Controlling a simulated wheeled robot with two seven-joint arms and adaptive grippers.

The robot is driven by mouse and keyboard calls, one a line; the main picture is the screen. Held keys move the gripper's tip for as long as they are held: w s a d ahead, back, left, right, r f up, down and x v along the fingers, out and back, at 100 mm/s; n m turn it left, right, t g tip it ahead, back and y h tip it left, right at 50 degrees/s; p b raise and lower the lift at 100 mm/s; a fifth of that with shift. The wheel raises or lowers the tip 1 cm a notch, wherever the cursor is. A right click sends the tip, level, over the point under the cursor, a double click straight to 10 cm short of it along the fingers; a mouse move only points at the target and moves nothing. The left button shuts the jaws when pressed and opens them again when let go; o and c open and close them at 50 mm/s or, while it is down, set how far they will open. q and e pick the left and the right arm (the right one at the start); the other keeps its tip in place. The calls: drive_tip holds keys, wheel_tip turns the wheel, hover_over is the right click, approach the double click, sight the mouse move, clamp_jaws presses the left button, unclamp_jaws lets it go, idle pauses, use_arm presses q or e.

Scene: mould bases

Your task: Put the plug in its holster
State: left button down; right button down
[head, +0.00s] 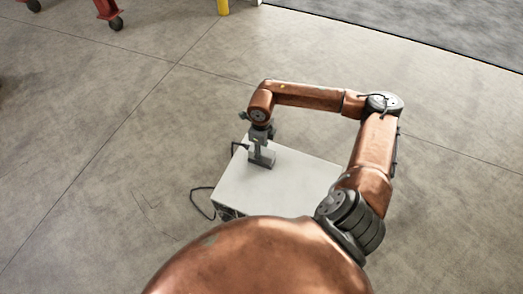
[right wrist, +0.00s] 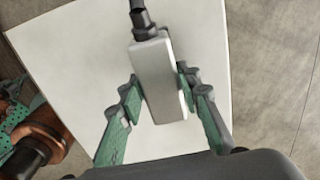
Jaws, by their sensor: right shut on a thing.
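The plug (right wrist: 160,78) is a light grey block with a black collar and cable end at its top in the right wrist view. My right gripper (right wrist: 160,95) has its green-padded fingers on either side of the block and is shut on it. In the head view my right gripper (head: 261,147) points down over the white top of a box, with the grey block (head: 264,160) at its fingers. I cannot tell whether the block touches the top. I cannot make out a separate holster in either view. My left gripper is not in view.
The white-topped box (head: 285,188) stands on the concrete floor. A black cable (head: 197,203) loops beside its left side. Wheeled red equipment (head: 108,12) and a yellow post (head: 223,7) stand at the far edge. The surrounding floor is clear.

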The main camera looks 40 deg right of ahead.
drive_tip(key=c, duration=1.3)
unclamp_jaws()
